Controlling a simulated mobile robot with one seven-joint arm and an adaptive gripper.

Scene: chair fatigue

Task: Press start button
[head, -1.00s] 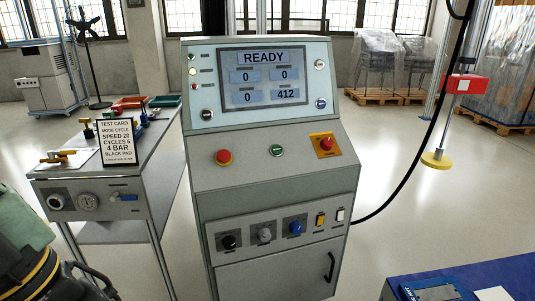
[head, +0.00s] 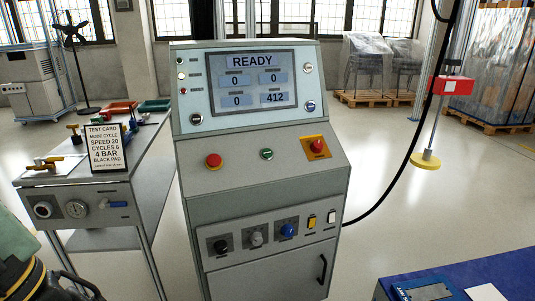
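The control console (head: 262,165) stands in the middle of the head view. Its screen (head: 252,82) reads READY, with 0, 0, 0 and 412 below. On the sloped panel are a red mushroom button (head: 214,160) at left, a small green button (head: 266,154) in the middle, and a red knob on a yellow plate (head: 317,147) at right. The green button looks like the start button; its marking is too small to read. Black, grey and blue knobs and two small switches sit on the front face.
A side bench (head: 100,185) at left holds a test card (head: 103,147) reading mode cycle, speed 20, cycles 6, 4 bar, black pad. A blue table (head: 500,270) is at lower right. A red box with a yellow pad (head: 425,161) hangs at right. The floor between is open.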

